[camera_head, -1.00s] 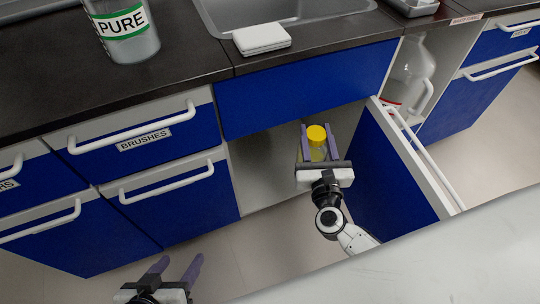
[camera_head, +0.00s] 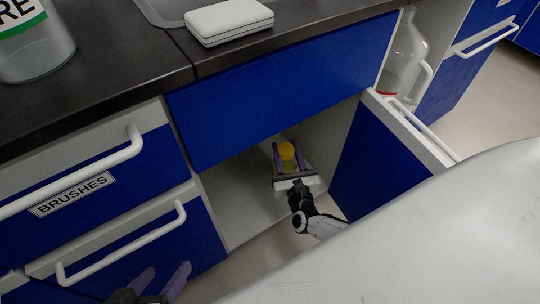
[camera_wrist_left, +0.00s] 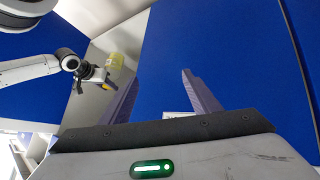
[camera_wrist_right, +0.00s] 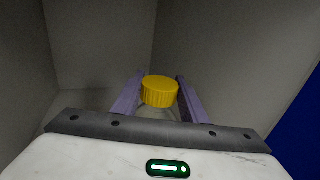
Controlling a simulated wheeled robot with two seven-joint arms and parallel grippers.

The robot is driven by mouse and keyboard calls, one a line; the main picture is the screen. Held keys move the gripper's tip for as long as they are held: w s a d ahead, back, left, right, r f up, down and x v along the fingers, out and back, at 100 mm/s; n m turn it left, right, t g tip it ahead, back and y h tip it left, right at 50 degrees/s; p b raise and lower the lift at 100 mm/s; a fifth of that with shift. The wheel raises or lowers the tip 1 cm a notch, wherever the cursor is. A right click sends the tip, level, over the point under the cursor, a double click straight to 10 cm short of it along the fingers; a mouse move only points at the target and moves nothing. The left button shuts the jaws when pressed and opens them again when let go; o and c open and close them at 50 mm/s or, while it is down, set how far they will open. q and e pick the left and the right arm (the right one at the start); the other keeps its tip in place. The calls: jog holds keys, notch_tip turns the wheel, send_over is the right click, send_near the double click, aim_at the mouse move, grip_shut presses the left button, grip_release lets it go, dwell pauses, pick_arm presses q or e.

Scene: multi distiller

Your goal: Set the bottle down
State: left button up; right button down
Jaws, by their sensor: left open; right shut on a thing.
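The bottle has a yellow cap (camera_head: 286,151) and a pale yellowish clear body; in the right wrist view its cap (camera_wrist_right: 160,91) sits between the fingers and its body is mostly hidden. My right gripper (camera_head: 290,160) is shut on the bottle and holds it inside the open cabinet under the sink. I cannot tell whether the bottle touches the cabinet floor. The bottle also shows in the left wrist view (camera_wrist_left: 115,65), in my right gripper. My left gripper (camera_head: 166,284) is open and empty at the lower left, in front of the drawers.
The blue cabinet door (camera_head: 375,170) stands open to the right of my right arm. The pale cabinet floor (camera_head: 235,200) is bare. A blue panel (camera_head: 275,85) closes the space above the opening. A drawer labelled BRUSHES (camera_head: 95,180) is on the left.

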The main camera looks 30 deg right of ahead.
aim_at(287, 161)
notch_tip(287, 161, down, 3)
jog(key=shift+f+b, duration=0.1)
jog(key=shift+b, duration=0.65)
notch_tip(287, 161, down, 3)
jog(key=shift+f+b, duration=0.15)
jog(key=shift+b, duration=1.1)
jog(key=shift+f, duration=0.15)
pick_arm(q)
jog(key=d+r, duration=0.1)
jog(key=r+t+h, duration=0.1)
jog(key=d+r+h, duration=0.1)
jog(key=r, duration=0.1)
jog(key=shift+w+d+t, duration=0.3)
pick_arm(e)
jog(key=shift+f, duration=0.15)
jog(key=c, duration=1.1)
grip_release()
jog(key=shift+f, duration=0.1)
pick_arm(q)
jog(key=shift+f, duration=0.1)
